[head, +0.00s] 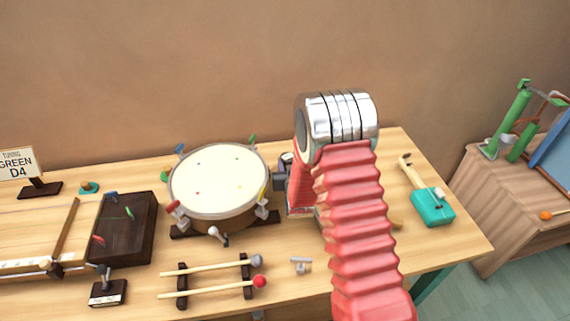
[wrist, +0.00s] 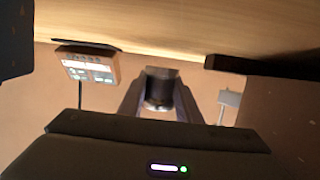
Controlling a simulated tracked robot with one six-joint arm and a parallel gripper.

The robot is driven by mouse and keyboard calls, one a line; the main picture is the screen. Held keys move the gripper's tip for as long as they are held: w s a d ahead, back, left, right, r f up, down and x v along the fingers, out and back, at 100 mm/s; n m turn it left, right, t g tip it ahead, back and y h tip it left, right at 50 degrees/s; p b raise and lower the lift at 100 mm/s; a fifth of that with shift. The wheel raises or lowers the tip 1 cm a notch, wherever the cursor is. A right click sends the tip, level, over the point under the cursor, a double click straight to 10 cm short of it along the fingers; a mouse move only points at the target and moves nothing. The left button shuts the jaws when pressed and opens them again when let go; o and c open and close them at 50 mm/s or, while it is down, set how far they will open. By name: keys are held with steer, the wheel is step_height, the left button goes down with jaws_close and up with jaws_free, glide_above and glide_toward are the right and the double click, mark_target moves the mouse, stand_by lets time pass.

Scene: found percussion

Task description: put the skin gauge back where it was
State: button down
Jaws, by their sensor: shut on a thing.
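My gripper (wrist: 159,108) is shut on a short dark cylinder with a shiny band, the skin gauge (wrist: 158,90), seen between the two fingers in the wrist view. In the head view my gripper (head: 281,181) is at the right edge of the drum (head: 219,180), largely hidden by my red arm. The gauge cannot be made out clearly there. The drum has a pale skin with small coloured dots and coloured tuning keys round its rim. I cannot tell whether the gauge touches anything beneath it.
Two mallets (head: 210,268) lie on a dark rack in front of the drum. Small grey pieces (head: 301,265) lie right of them. A dark box (head: 125,228) stands left, a turquoise tool (head: 433,207) right. A small screen device (wrist: 88,70) shows in the wrist view.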

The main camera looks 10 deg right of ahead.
steer(key=shift+s+f, duration=0.1)
steer(key=shift+f, duration=0.55)
steer(key=c, duration=1.3)
jaws_free()
steer(key=shift+f, duration=0.15)
steer(key=shift+r, duration=0.4)
steer(key=shift+s+r, duration=0.15)
steer(key=shift+r, duration=0.1)
steer(key=v, duration=1.1)
steer(key=shift+s+r, duration=0.2)
steer(key=shift+r, duration=0.1)
